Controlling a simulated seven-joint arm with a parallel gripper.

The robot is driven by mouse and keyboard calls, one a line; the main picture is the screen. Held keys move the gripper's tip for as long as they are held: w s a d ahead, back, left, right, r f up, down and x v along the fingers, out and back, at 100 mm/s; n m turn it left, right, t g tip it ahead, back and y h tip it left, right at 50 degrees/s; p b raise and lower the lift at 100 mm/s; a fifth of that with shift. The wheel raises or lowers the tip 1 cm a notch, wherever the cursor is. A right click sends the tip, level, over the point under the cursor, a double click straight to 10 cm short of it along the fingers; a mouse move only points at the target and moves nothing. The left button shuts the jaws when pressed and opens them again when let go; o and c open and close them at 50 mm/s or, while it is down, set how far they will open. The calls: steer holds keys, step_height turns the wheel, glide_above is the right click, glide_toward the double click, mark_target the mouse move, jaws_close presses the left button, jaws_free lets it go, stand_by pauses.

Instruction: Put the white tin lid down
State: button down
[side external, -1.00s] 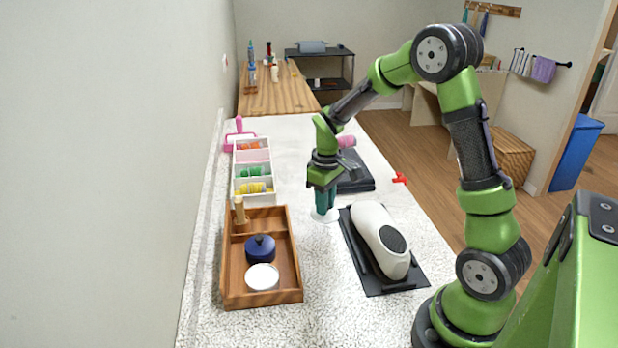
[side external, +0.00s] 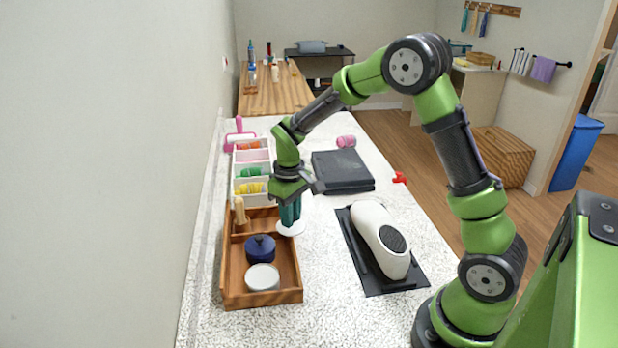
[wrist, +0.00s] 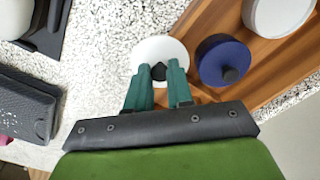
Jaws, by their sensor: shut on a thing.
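The white tin lid (side external: 291,229) is a flat white disc with a dark knob. It also shows in the wrist view (wrist: 158,47). My gripper (side external: 290,218) is shut on its knob, with a green finger on each side in the wrist view (wrist: 158,74). The lid is roughly level, at the right edge of the wooden tray (side external: 293,285); I cannot tell its exact height. A white tin (side external: 262,278) stands in the tray's near part, beside a navy blue tin with a knobbed lid (side external: 260,248).
A wooden peg-like item (side external: 239,212) stands in the tray's far compartment. A white divided box (side external: 251,172) of coloured items lies behind. A white appliance on a black base (side external: 380,240) and a dark folded stack (side external: 342,172) stand to the right. Speckled counter is clear at the front.

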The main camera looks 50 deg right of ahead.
steer(key=w, duration=0.7)
steer(key=shift+w+d+f, duration=0.1)
steer(key=shift+d+f, duration=0.25)
steer(key=shift+d, duration=0.05)
steer(key=shift+w+f, duration=0.15)
steer(key=shift+f, duration=1.6)
steer(key=shift+f, duration=0.15)
steer(key=c, duration=1)
jaws_free()
